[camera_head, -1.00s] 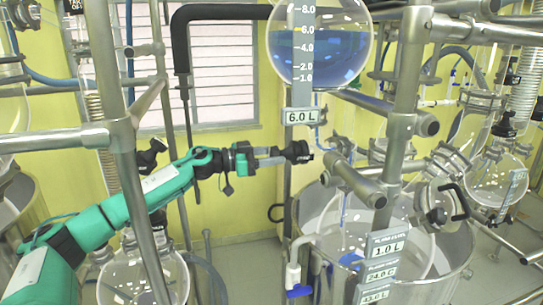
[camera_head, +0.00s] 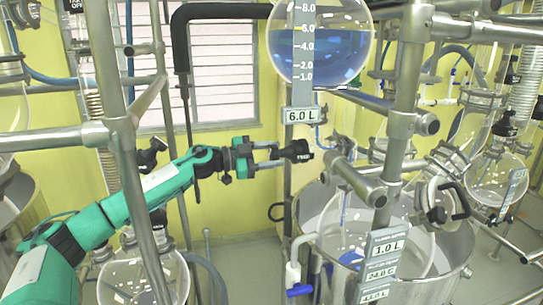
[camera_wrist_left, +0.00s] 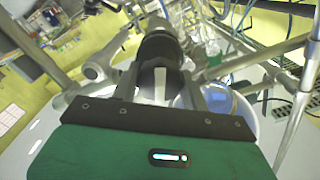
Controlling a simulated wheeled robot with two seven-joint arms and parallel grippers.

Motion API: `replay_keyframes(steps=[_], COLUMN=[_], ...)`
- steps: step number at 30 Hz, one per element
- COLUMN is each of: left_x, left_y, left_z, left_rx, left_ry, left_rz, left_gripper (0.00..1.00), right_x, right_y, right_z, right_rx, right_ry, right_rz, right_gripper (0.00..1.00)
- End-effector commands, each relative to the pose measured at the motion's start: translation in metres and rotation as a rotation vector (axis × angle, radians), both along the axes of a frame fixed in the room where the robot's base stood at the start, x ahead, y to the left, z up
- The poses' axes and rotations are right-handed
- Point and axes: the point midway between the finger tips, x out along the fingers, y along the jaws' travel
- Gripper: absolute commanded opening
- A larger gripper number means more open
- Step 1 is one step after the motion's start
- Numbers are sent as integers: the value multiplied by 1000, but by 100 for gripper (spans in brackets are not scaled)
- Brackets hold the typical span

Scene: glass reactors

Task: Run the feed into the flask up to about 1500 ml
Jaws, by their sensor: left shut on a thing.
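My left gripper (camera_head: 284,153) is shut on a black valve knob (camera_head: 300,151) below the round feed vessel (camera_head: 278,62). The knob also shows between the fingers in the left wrist view (camera_wrist_left: 160,47). The feed vessel holds blue liquid and its tag (camera_head: 301,115) reads 6.0 L. The large glass flask (camera_head: 412,246) sits lower right inside a metal bath, partly hidden by posts and tags. Its top tag (camera_head: 388,247) reads 1.0 L. A thin blue line shows inside the flask. My right gripper is not in view.
A metal post (camera_head: 404,110) and clamps stand in front of the flask. Another post (camera_head: 118,120) crosses in front of my left arm. A round glass flask (camera_head: 140,280) stands at lower left. The open metal bath (camera_head: 458,268) surrounds the large flask.

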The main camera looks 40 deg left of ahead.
Motion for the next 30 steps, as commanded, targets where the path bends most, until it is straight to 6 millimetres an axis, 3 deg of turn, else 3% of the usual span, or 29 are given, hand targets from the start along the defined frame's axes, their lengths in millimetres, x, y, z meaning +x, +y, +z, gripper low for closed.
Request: replay_keyframes(steps=[30], left_x=[0], left_y=[0], left_z=[-2], left_rx=[734], left_ry=[-629], left_rz=[1], left_gripper=[22], right_x=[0], right_y=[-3], right_z=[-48], right_rx=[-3], right_ry=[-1], right_rz=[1], right_gripper=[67])
